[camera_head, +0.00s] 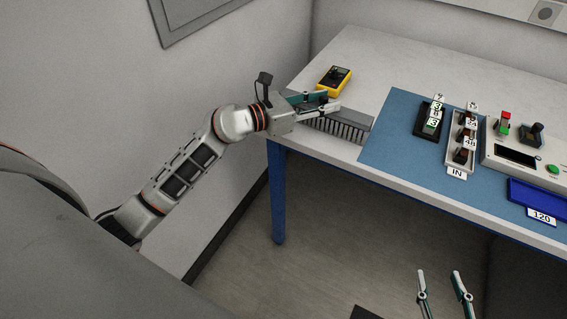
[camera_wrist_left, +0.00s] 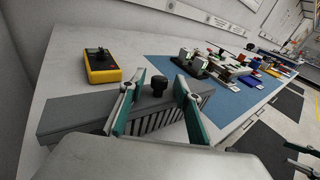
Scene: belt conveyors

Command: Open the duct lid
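The grey slotted wiring duct (camera_head: 345,130) lies at the left end of the table, with its flat grey lid (camera_wrist_left: 75,112) on top. A black knob (camera_wrist_left: 158,84) stands up from the lid. My left gripper (camera_head: 333,100) is at the duct. In the left wrist view its two teal-edged fingers (camera_wrist_left: 159,80) are spread on either side of the knob, with gaps visible between them and it. In the head view the fingers partly hide the knob and lid. My right gripper (camera_head: 439,273) is open and empty, low in front of the table.
On the blue mat (camera_head: 390,135) stand a black holder (camera_head: 427,120), an IN tray (camera_head: 457,172) and a control box (camera_head: 515,155). A blue tray (camera_head: 535,198) sits at the right. White tabletop behind the mat is clear.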

